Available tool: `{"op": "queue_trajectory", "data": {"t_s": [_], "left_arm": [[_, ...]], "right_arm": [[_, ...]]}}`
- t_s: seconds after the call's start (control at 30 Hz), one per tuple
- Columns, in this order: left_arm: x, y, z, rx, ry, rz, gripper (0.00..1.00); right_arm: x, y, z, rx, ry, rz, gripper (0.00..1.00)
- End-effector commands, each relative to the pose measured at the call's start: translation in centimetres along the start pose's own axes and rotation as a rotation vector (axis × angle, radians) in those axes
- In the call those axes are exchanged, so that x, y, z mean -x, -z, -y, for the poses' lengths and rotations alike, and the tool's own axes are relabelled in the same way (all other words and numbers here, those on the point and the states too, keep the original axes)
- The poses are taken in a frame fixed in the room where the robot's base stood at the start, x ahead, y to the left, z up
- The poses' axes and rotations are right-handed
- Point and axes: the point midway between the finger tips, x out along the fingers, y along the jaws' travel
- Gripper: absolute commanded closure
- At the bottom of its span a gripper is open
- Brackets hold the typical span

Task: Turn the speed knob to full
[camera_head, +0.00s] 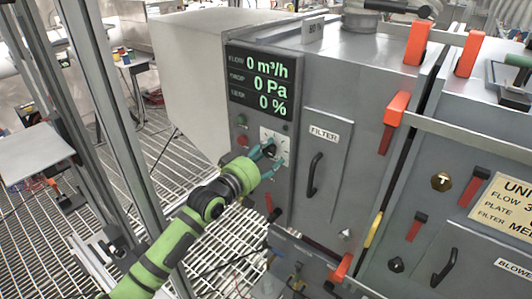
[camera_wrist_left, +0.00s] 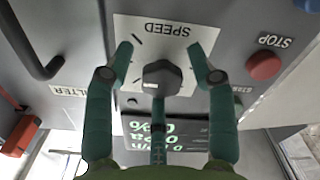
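The speed knob (camera_wrist_left: 162,78) is dark and many-sided, on a white plate marked SPEED (camera_wrist_left: 175,32) that appears upside down in the left wrist view. A pale mark shows at its lower edge there. In the head view the knob (camera_head: 269,148) is partly hidden by my left gripper (camera_head: 268,158). My left gripper (camera_wrist_left: 160,62) is open, with its teal fingers spread around the knob and visible gaps at both sides. Whether it touches the panel is unclear. The display (camera_head: 262,84) reads 0 m³/h, 0 Pa and 0 %. My right gripper is not in view.
A red STOP button (camera_wrist_left: 265,65) and a green button (camera_head: 241,119) sit beside the plate. A FILTER door (camera_head: 323,160) with a black handle is on its other side. Red latches (camera_head: 396,108) stick out farther right. A metal post (camera_head: 100,90) stands left.

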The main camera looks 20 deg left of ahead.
Motion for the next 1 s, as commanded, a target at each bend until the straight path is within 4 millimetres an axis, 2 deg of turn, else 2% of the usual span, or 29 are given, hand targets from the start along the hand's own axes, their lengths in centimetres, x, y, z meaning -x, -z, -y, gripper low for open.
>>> {"op": "queue_trajectory", "data": {"t_s": [0.33, 0.47, 0.57, 0.8, 1.0], "left_arm": [[0.1, 0.1, -0.1, 0.001, -0.003, -0.004, 0.37], [1.0, 0.1, 0.0, 0.002, -0.002, -0.004, 0.37], [2.6, 0.1, 0.0, 0.001, -0.002, -0.003, 0.37], [7.8, -0.1, 0.0, 0.001, 0.000, 0.001, 0.37], [10.8, -0.1, -0.1, 0.002, -0.001, 0.001, 0.37]], "right_arm": [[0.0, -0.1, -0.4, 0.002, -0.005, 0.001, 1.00], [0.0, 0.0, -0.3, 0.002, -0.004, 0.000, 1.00], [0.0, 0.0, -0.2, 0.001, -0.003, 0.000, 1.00], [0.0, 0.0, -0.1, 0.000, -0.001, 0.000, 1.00], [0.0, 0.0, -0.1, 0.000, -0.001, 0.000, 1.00]]}}
